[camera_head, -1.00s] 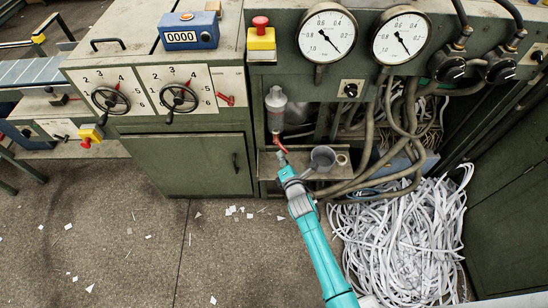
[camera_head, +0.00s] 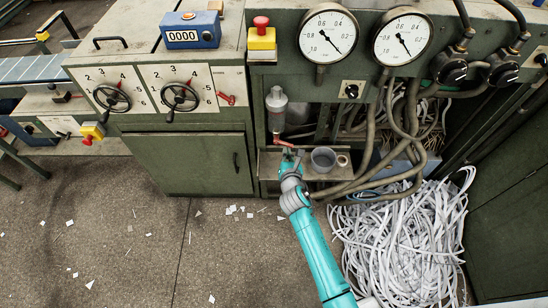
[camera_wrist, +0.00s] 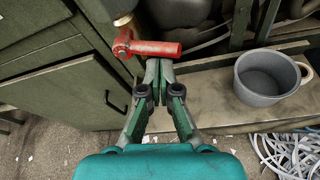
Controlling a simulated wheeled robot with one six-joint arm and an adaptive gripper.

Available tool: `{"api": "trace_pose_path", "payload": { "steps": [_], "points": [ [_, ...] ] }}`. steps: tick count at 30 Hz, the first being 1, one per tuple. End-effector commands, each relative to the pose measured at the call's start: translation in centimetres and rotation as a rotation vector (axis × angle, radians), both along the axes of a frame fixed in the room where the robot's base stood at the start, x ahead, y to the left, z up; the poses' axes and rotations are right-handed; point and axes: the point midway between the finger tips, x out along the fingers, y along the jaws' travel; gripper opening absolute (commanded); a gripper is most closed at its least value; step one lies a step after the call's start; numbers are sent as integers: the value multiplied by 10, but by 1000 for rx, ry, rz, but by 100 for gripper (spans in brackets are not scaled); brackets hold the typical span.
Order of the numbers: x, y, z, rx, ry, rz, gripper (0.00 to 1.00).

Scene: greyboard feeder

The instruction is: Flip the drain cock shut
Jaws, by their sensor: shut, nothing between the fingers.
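The drain cock's red lever (camera_wrist: 155,48) lies across the top of the wrist view, its left end at a brass fitting (camera_wrist: 124,20). The lever (camera_head: 284,143) also shows under the clear filter bowl (camera_head: 277,108) in the head view, lying close to level and pointing right. My gripper (camera_wrist: 159,64) is shut with nothing between its fingers. Its fingertips are just below the lever's right half, touching or very nearly so. In the head view my gripper (camera_head: 291,156) is under the lever, and partly hides the shelf behind.
A grey cup (camera_wrist: 265,76) stands on the metal shelf (camera_wrist: 205,100), right of my gripper. Hoses (camera_head: 372,150) hang right of the bowl. A heap of white paper strips (camera_head: 400,240) lies on the floor at right. A green cabinet door (camera_head: 188,163) is at left.

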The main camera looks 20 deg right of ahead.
Motion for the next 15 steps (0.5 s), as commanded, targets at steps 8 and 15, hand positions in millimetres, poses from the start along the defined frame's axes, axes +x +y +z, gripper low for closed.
{"api": "trace_pose_path", "payload": {
  "steps": [8,15],
  "points": [
    [0,1,2,-57,18,1,0],
    [0,1,2,-64,20,1,0]
  ]
}}
